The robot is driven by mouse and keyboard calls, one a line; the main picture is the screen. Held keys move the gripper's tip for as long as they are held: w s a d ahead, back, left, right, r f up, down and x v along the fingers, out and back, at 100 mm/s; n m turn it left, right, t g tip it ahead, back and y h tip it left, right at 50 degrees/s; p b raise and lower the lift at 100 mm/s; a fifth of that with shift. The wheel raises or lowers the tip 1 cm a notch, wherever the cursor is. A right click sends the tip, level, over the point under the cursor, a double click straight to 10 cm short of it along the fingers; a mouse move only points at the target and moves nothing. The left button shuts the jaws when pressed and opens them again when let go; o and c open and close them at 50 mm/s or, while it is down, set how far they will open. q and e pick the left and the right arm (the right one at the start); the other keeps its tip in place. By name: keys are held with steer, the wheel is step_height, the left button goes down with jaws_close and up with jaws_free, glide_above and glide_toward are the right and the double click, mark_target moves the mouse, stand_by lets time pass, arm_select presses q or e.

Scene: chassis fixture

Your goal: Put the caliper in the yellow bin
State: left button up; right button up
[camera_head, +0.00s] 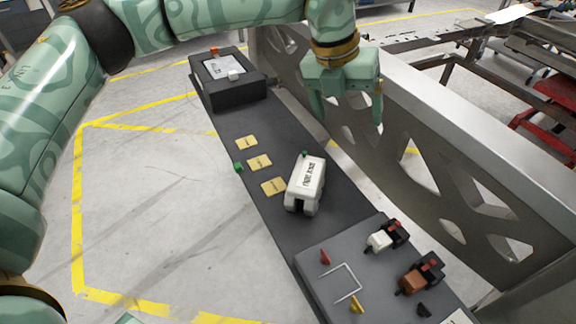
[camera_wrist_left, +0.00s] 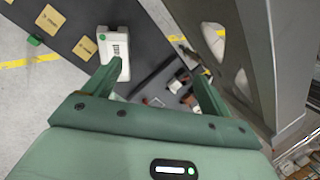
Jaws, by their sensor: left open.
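A white block with dark lettering and a slot in its near end, which looks like the caliper (camera_head: 306,184), lies on the dark bench beside the yellow squares. It also shows in the left wrist view (camera_wrist_left: 119,45), near the left fingertip. My left gripper (camera_head: 347,112) is open and empty. It hangs above and beyond the caliper, near the metal side panel, and touches nothing that I can see. It also shows in the left wrist view (camera_wrist_left: 158,70). I see no yellow bin in either view. My right gripper is not in view.
The bench (camera_head: 255,115) carries yellow labelled squares (camera_head: 259,162), a black box (camera_head: 232,85) at its far end, and a grey tray (camera_head: 315,260) with small clamps and parts at its near end. A tall metal panel (camera_head: 440,170) with cutouts runs along the right side.

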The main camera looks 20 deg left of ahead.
mark_target(307, 173)
arm_select(q)
steer(key=s+a+f+n+g+y, duration=0.1)
steer(key=s+a+n+g+y, duration=0.15)
steer(key=a, duration=0.25)
steer(key=shift+m+t, duration=0.35)
steer(key=shift+m, duration=0.1)
step_height(307, 173, down, 10)
steer(key=b, duration=0.3)
steer(key=shift+f, duration=0.25)
steer(key=shift+s+f+b, duration=0.15)
steer(key=shift+f+b, duration=0.45)
steer(key=shift+f, duration=0.2)
step_height(307, 173, down, 4)
steer(key=shift+s+a+f+b, duration=0.1)
steer(key=shift+f+b, duration=0.15)
steer(key=shift+b, duration=0.8)
steer(key=shift+s+r, duration=0.1)
steer(key=shift+r, duration=0.1)
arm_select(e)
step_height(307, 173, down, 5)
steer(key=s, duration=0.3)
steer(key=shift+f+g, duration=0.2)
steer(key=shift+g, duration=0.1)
arm_select(q)
steer(key=c, duration=1.5)
jaws_close()
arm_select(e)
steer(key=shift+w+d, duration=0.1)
arm_select(q)
steer(key=shift+r, duration=0.1)
